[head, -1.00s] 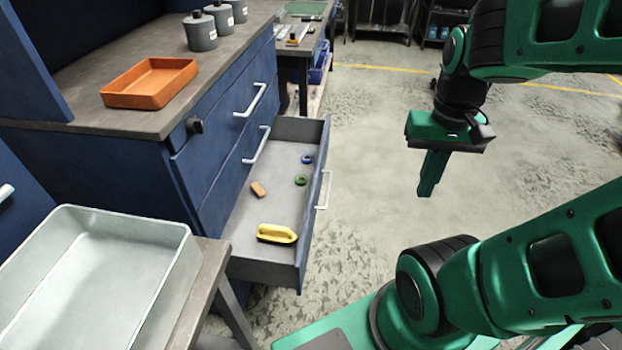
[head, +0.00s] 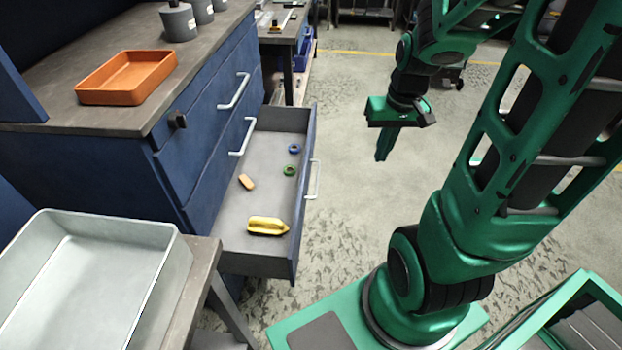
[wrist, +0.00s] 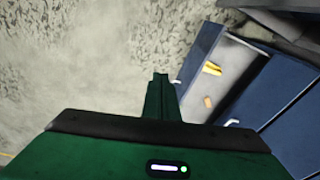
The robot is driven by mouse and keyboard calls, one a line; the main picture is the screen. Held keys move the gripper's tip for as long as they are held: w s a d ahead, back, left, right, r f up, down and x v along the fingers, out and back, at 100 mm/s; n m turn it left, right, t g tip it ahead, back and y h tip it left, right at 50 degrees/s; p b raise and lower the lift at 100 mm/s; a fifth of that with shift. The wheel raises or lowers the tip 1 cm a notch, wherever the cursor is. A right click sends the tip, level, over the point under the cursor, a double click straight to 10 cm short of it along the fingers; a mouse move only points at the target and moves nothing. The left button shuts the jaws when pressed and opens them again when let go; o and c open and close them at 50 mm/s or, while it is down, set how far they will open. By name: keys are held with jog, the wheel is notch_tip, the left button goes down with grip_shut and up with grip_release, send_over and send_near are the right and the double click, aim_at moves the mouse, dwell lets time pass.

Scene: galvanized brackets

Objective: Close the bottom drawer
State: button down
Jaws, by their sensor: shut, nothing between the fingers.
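The bottom drawer (head: 262,258) of the blue cabinet stands pulled out, with its white handle (head: 313,180) on the front panel. Inside lie a yellow item (head: 267,226), a small orange-tan block (head: 247,181), a green ring (head: 289,170) and a blue ring (head: 294,148). My gripper (head: 382,157) points down, shut and empty, to the right of the drawer front and apart from it. In the wrist view my gripper (wrist: 160,80) shows its fingers together, with the open drawer (wrist: 240,60) to the right.
The cabinet (head: 165,150) has closed drawers above. An orange tray (head: 127,78) and dark canisters (head: 179,22) stand on its top. A grey bin (head: 85,275) rests on a side table at lower left.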

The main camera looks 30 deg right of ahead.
jog(key=w+f+m+t+y, duration=0.1)
jog(key=w+f+t, duration=0.2)
jog(key=w+f, duration=0.8)
jog(key=w+f+t+y, duration=0.1)
jog(key=w+f+t, duration=0.1)
jog(key=w+f, duration=0.95)
jog(key=s+a+x, duration=0.1)
jog(key=a+x, duration=0.1)
jog(key=x, duration=0.9)
jog(key=shift+a+f, duration=0.25)
jog(key=shift+f, duration=0.15)
